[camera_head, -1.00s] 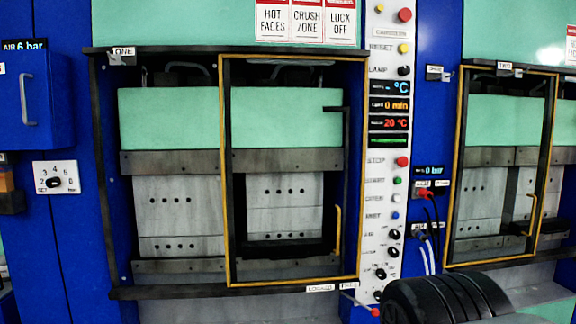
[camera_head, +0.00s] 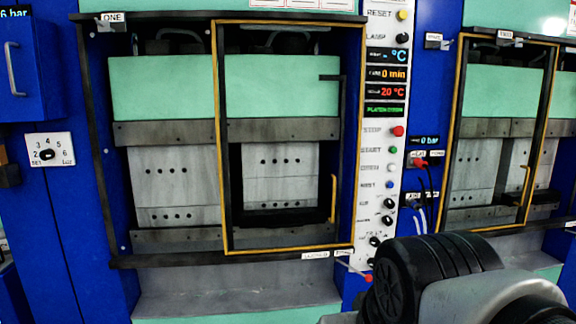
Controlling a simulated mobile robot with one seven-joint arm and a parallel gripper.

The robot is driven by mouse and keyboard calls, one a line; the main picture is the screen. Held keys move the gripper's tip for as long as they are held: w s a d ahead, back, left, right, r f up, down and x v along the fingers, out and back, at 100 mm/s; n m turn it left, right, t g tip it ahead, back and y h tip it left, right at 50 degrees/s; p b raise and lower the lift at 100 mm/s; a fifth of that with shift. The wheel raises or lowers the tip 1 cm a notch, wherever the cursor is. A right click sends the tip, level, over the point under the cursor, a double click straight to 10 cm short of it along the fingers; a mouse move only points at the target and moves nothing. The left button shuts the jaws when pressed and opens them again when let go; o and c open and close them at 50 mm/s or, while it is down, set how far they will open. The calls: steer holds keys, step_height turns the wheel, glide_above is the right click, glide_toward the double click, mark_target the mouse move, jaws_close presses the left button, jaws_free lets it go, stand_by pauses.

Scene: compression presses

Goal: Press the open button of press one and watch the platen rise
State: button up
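Press one (camera_head: 94,120) fills the left and middle of the head view, with a "ONE" label. Its green upper block and grey upper platen (camera_head: 165,132) sit above grey blocks with rows of holes, with no clear gap visible. A yellow-framed guard (camera_head: 222,180) covers the right half of the opening. The white open button (camera_head: 392,167) is on the control strip, below the green start button (camera_head: 393,150) and red stop button (camera_head: 398,131). My black and grey arm shows at lower right, below the buttons. My gripper's fingers are not visible.
Dials (camera_head: 388,203) and a red-tipped lever (camera_head: 368,278) are low on the strip, near my arm. Displays (camera_head: 386,75) are above the buttons. Press two (camera_head: 461,100) stands at right, with hoses (camera_head: 428,185) between the presses. A blue box (camera_head: 28,62) is at left.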

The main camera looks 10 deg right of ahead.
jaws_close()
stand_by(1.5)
